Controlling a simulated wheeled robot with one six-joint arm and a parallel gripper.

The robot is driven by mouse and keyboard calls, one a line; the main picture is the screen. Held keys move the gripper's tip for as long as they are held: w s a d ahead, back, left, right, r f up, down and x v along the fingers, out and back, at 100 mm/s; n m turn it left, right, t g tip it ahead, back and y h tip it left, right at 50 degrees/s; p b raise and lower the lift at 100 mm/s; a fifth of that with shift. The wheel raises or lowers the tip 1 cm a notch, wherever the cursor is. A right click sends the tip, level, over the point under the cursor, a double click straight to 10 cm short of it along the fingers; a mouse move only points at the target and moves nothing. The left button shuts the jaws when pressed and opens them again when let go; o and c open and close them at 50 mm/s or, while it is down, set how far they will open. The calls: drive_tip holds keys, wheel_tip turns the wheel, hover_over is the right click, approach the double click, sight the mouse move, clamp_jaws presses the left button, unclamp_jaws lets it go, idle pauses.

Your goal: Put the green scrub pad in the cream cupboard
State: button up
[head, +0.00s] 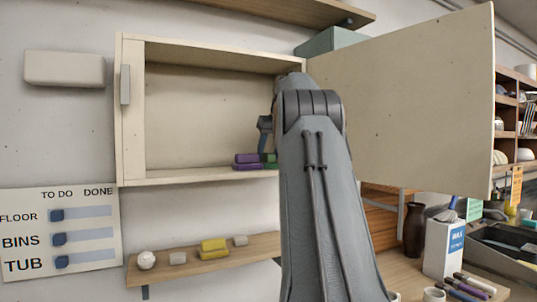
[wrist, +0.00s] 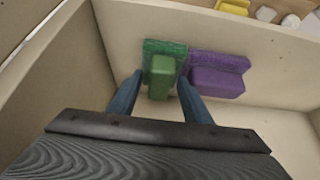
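The cream cupboard (head: 200,178) hangs on the wall with its door (head: 410,95) swung open to the right. The green scrub pad (head: 271,158) is inside, low near the cupboard's front right. In the wrist view the green scrub pad (wrist: 162,78) shows its raised grip on a wider base. My gripper (wrist: 160,78) is open, with one finger on each side of the grip and small gaps visible. In the head view my gripper (head: 266,140) is partly hidden by my arm.
A purple scrub pad (head: 248,161) lies in the cupboard right beside the green one; it also shows in the wrist view (wrist: 217,75). Below, a wooden shelf (head: 160,271) holds a yellow pad (head: 213,248) and pale lumps. The cupboard's left part is empty.

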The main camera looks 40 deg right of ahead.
drive_tip(key=shift+r, duration=0.15)
drive_tip(key=shift+s+r, duration=0.1)
drive_tip(key=shift+r, duration=0.15)
drive_tip(key=v, duration=1.1)
drive_tip(key=shift+s+r+b, duration=0.2)
drive_tip(key=shift+b, duration=0.25)
